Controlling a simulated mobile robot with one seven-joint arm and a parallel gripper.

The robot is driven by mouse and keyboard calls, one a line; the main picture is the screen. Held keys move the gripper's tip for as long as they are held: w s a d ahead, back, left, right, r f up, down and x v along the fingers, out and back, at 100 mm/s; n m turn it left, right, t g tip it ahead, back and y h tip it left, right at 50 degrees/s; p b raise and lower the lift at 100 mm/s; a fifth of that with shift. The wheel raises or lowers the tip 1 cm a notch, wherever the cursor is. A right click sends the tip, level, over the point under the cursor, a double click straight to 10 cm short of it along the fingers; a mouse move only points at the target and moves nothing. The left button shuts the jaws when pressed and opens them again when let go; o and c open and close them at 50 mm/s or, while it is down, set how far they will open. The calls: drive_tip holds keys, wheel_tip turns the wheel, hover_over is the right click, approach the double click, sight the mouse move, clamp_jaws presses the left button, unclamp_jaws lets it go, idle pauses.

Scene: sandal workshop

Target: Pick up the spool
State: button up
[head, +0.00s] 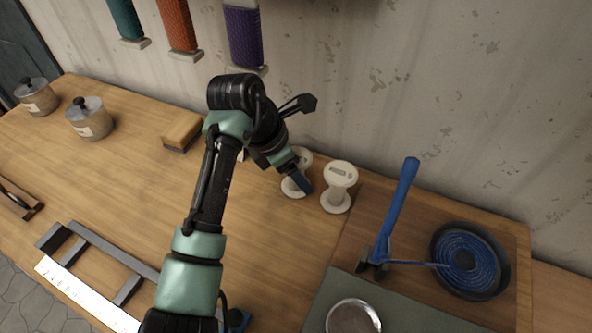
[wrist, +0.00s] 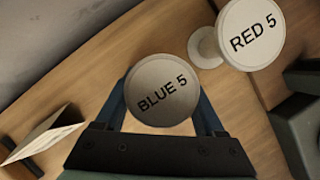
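Two pale spools stand side by side near the wall. The left one, labelled BLUE 5 in the wrist view (wrist: 162,88), shows partly behind my gripper in the head view (head: 297,159). The right one, labelled RED 5 in the wrist view (wrist: 250,35), stands upright in the head view (head: 338,187). My gripper (head: 303,182) is down at the BLUE 5 spool. Its blue fingers (wrist: 163,105) are spread, one on each side of that spool's round top. The fingertips are hidden under the top, so I cannot see whether they touch it.
A tan block (head: 182,131) and lidded jars (head: 89,119) stand left. The wall rises close behind. The bench middle is fairly clear.

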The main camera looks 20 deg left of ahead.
drive_tip(key=c, duration=0.5)
drive_tip(key=shift+r, duration=0.15)
